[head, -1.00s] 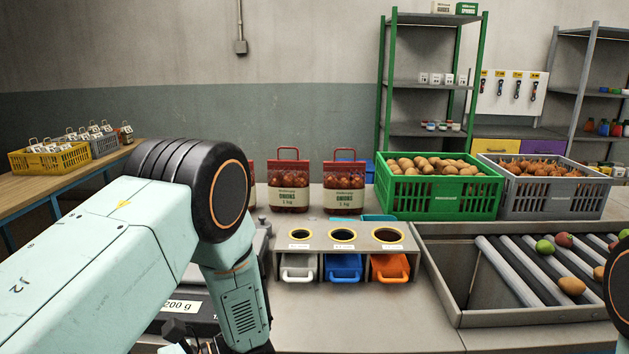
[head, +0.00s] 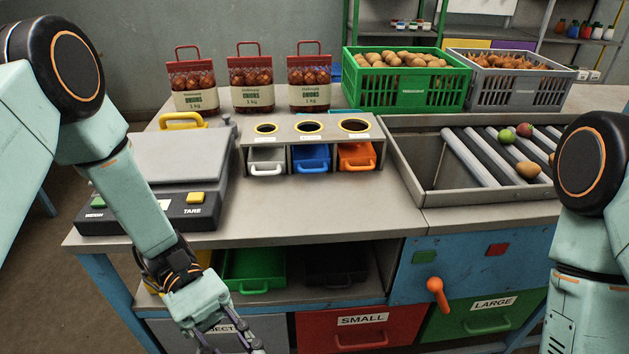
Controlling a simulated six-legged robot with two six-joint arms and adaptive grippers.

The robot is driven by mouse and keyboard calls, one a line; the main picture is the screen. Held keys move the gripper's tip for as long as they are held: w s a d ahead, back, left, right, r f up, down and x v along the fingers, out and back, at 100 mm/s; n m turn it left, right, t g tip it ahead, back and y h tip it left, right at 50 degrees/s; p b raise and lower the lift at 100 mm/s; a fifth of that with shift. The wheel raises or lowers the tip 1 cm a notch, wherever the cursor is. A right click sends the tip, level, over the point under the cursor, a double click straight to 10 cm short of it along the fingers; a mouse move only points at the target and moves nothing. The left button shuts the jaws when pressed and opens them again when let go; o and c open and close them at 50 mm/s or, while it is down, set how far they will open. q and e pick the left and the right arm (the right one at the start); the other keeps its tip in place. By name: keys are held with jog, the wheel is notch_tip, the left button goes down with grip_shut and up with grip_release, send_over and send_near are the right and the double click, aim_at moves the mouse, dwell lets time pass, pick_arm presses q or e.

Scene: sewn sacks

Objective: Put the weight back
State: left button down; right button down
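No object in the head view is clearly the weight. A small grey knobbed piece (head: 227,121) stands at the scale's back right corner; I cannot tell whether it is the weight. The scale (head: 165,158) has a bare grey plate, a green button and a yellow TARE button; my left arm covers part of its front panel. My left gripper (head: 228,345) is low in front of the bench, by the shelf and lower drawers; its fingertips are cut off by the bottom edge, so its opening and any load are hidden. My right arm is at the right, its gripper out of view.
A block with three holes (head: 310,130) holds white, blue and orange drawers. Onion bags (head: 252,85), a green potato crate (head: 405,95) and a grey crate (head: 507,95) stand behind. A roller tray (head: 410,160) is at the right. Green tray (head: 252,272) sits on the shelf below.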

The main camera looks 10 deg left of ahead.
pick_arm(q)
jog(key=w+d+n+t+h+b, duration=0.1)
jog(key=w+d+n+t+h, duration=0.1)
jog(key=w+n+t+h, duration=0.35)
jog(key=w+a+f+n+t+y+b, duration=0.2)
jog(key=w+a+n+t, duration=0.2)
jog(key=t, duration=0.4)
jog(key=w+a+f+n+t+y+b, duration=0.2)
jog(key=w+a+f+n+t+y, duration=0.1)
jog(key=w+n+t, duration=0.2)
jog(key=w+t, duration=0.2)
jog(key=t, duration=0.1)
jog(key=shift+a+f, duration=0.35)
jog(key=shift+w+r, duration=0.1)
